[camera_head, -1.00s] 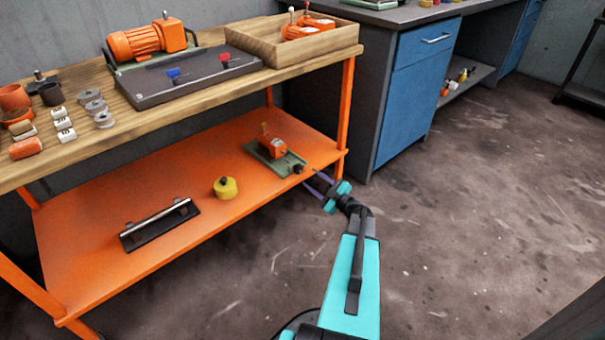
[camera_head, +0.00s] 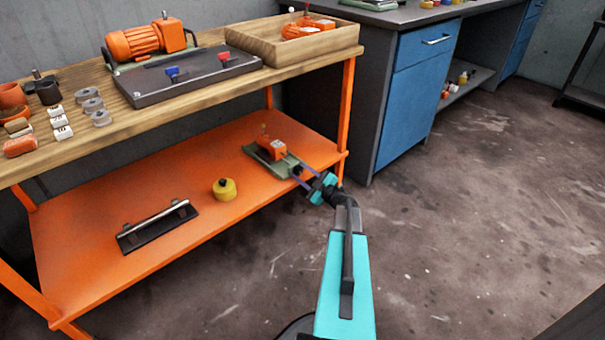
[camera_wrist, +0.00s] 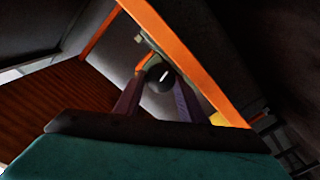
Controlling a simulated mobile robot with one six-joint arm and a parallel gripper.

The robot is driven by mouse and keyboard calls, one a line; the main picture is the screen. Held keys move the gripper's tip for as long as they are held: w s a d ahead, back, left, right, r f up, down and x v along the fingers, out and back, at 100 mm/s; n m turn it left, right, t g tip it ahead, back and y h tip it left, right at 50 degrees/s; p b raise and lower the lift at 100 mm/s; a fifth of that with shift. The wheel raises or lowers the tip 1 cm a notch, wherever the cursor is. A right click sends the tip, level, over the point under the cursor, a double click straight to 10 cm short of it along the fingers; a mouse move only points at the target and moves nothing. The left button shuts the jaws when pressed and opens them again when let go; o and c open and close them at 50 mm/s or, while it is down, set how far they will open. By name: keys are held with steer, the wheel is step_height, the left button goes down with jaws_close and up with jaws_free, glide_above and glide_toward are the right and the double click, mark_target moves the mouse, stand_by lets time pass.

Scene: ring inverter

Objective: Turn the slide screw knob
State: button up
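The slide unit, an orange block on a green base (camera_head: 262,157), sits at the right end of the orange lower shelf. Its dark round slide screw knob (camera_wrist: 160,77) with a white mark shows in the wrist view. My gripper (camera_head: 299,174) is at the knob end of the slide, by the shelf's front edge. In the wrist view, the two purple fingers of my gripper (camera_wrist: 158,90) stand apart, one on each side of the knob. The fingers look open, with the knob in line between their tips; I cannot tell whether they touch it.
The lower shelf (camera_head: 120,220) also bears a yellow knobbed piece (camera_head: 224,189) and a black bar with a handle (camera_head: 157,226). An orange table leg (camera_head: 346,115) stands close to the right of my gripper. The floor (camera_head: 480,230) to the right is clear.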

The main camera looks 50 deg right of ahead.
steer(key=c, duration=0.4)
steer(key=shift+d, duration=0.45)
steer(key=shift+c, duration=0.6)
steer(key=shift+a, duration=0.3)
steer(key=shift+r+p, duration=0.1)
steer(key=shift+p, duration=0.25)
steer(key=m+p, duration=0.1)
steer(key=p, duration=0.2)
steer(key=shift+r+m, duration=0.15)
steer(key=shift+m, duration=0.25)
steer(key=m+p, duration=0.1)
steer(key=p, duration=0.2)
steer(key=m+p, duration=0.2)
steer(key=p, duration=0.2)
steer(key=shift+m, duration=0.3)
steer(key=shift+f+m+p, duration=0.2)
steer(key=shift+m+p, duration=0.1)
steer(key=shift+p, duration=0.3)
